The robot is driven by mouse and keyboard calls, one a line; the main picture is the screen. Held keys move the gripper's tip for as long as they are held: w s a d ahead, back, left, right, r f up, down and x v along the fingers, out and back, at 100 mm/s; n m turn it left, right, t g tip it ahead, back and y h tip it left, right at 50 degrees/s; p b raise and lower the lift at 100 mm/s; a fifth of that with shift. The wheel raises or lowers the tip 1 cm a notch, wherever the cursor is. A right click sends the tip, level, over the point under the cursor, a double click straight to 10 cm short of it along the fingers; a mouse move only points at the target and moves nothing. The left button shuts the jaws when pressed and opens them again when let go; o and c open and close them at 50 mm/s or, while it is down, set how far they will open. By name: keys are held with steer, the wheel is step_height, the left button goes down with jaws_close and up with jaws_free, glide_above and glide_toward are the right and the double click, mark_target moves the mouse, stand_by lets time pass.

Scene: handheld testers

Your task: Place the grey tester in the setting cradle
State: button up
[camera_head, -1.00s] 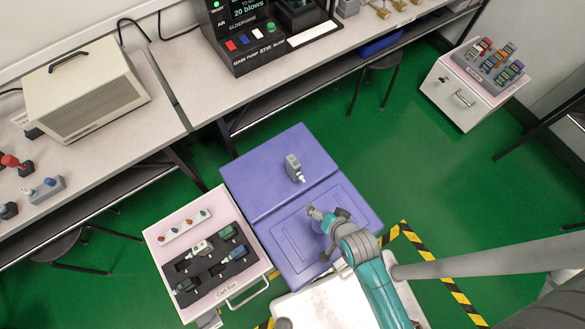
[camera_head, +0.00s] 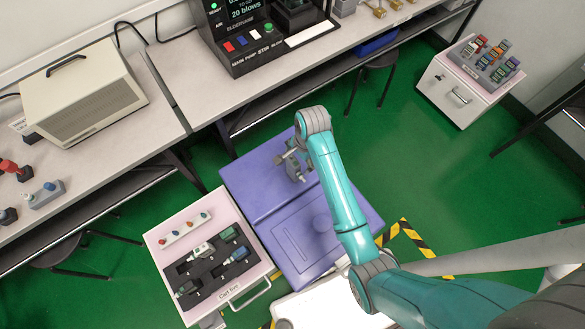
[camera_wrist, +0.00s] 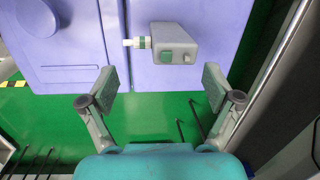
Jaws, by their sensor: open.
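In the head view my gripper and arm partly cover the tester over the purple lid. A dark blow machine (camera_head: 245,50) with a lit screen stands on the bench at the top. A holder on it is cut by the frame edge; I cannot tell if it is the setting cradle.
A pink-topped cart (camera_head: 160,236) at the lower left holds several other testers in a dark tray. A white cabinet (camera_head: 450,95) at the upper right carries a rack of coloured testers. A beige box (camera_head: 85,95) stands on the left bench. Green floor lies between.

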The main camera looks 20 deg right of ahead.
mark_target(294, 162)
steer(key=w+r, duration=0.1)
steer(key=w+r+m+g, duration=0.1)
steer(key=shift+w+d+r, duration=0.1)
steer(key=shift+w+r, duration=0.1)
steer(key=shift+r, duration=0.2)
steer(key=f, duration=0.3)
steer(key=a+f, duration=0.1)
steer(key=f, duration=0.6)
steer(key=shift+a+f, duration=0.15)
steer(key=shift+f, duration=0.1)
steer(key=c, duration=1.3)
steer(key=shift+s, duration=0.15)
steer(key=shift+c, duration=1)
